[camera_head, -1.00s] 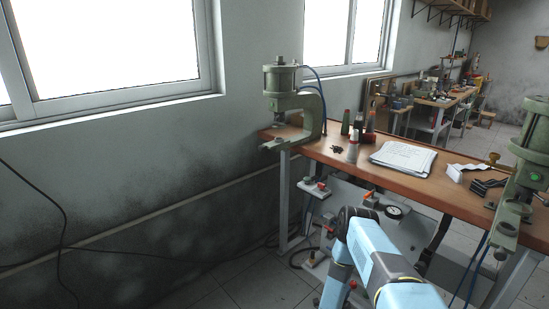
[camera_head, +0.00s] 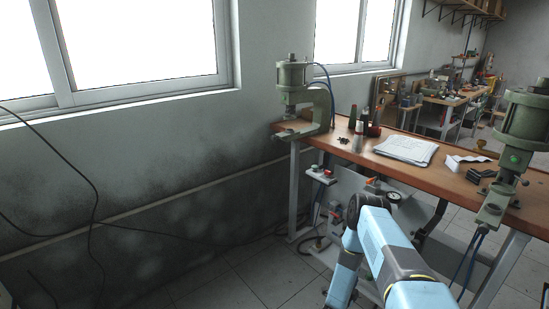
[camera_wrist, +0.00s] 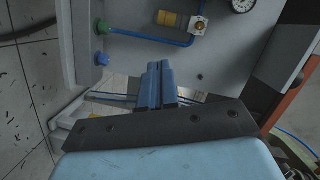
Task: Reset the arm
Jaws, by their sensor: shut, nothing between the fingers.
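My blue arm shows at the lower right of the head view, in front of the workbench. Its gripper is hidden there. In the wrist view my gripper (camera_wrist: 161,82) has its two blue fingers together, with nothing between them. Behind the fingers is a grey panel (camera_wrist: 215,70) with blue tubing, a brass fitting (camera_wrist: 198,27) and a gauge (camera_wrist: 243,4). I cannot tell how far the fingers are from the panel.
The wooden workbench (camera_head: 375,155) carries a green press (camera_head: 300,95) at its left end and another (camera_head: 520,140) at its right. Cables (camera_head: 95,215) hang on the left wall. Floor (camera_head: 225,285) is clear left of the bench.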

